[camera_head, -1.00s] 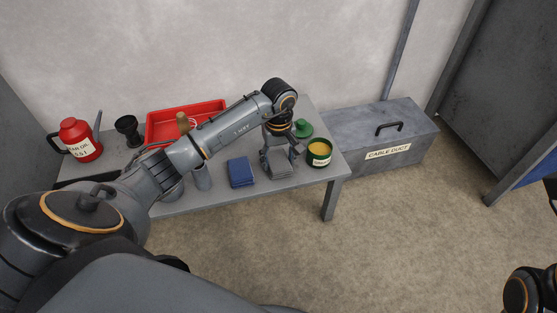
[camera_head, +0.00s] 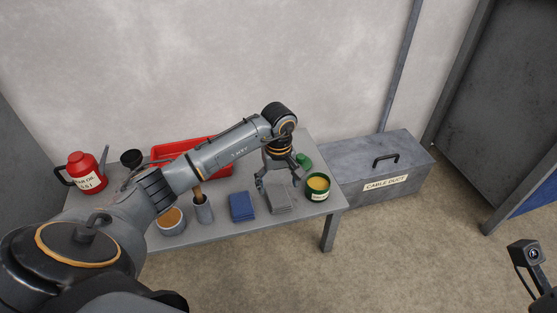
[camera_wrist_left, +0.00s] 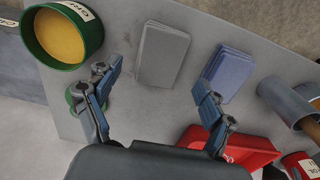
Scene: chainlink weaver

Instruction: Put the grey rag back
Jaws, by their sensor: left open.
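The grey rag (camera_head: 283,199) lies folded flat on the table, between the blue rag (camera_head: 242,207) and an open green tin (camera_head: 317,187). My left gripper (camera_head: 281,184) is open and empty, just above and behind the grey rag. In the left wrist view the grey rag (camera_wrist_left: 160,55) lies beyond the gap between the spread fingertips (camera_wrist_left: 158,80), apart from both. The blue rag (camera_wrist_left: 228,70) is near the right-hand finger there.
A green lid (camera_head: 304,160) lies behind the tin. A cable duct box (camera_head: 385,170) stands to the right.

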